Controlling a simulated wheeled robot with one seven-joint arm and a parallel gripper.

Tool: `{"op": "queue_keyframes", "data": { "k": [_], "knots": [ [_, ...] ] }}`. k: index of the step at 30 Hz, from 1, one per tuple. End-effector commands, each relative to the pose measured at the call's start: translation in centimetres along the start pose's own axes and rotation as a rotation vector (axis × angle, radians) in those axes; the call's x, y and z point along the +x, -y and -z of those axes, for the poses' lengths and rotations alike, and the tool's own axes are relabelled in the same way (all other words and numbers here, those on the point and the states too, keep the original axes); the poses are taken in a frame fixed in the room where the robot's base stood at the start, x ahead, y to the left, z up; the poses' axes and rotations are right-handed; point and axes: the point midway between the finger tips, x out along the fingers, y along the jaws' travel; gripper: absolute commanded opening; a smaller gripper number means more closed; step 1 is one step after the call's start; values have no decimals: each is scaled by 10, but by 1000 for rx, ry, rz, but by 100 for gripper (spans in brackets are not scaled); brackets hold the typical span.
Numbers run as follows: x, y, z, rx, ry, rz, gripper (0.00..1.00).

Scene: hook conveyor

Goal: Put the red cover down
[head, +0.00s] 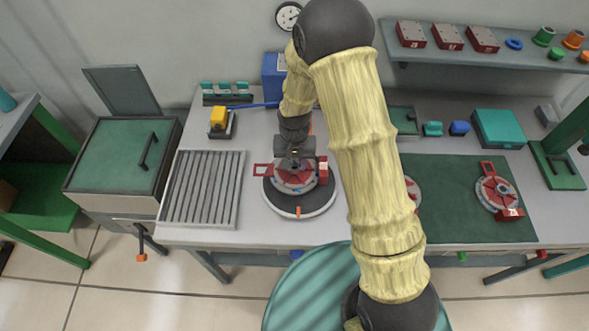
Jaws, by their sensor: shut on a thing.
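My gripper (295,166) is above the round turntable (300,211) on the bench and is shut. A round red and grey piece, seemingly the red cover (293,186), is directly under and at the jaws, with a red loop sticking out to the left and a red block at its right. My wrist hides the middle of it, and I cannot tell whether it rests on the turntable or hangs just above. A similar red and grey round piece (495,193) lies on the green mat (455,218). Another (412,190) is mostly hidden behind my arm.
A slatted rack (203,190) is left of the turntable. A yellow-topped block (219,120) and a blue box (274,78) stand behind. A teal box (498,128) is at the back right. A shelf (480,57) holds red boxes. The middle of the mat is bare.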

Motion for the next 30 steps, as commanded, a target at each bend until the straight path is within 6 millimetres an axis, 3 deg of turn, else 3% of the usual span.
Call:
{"op": "queue_keyframes", "data": {
  "k": [12, 25, 26, 28, 30],
  "knots": [
    [36, 0, 0, 0, 1, 0, 0],
    [43, -1, 1, 3, -1, 0, 0],
    [44, -2, 0, 3, 1, 0, 40],
    [43, -2, 0, 4, 1, 0, 53],
    [43, -2, 0, 4, 1, 0, 57]
  ]
}}
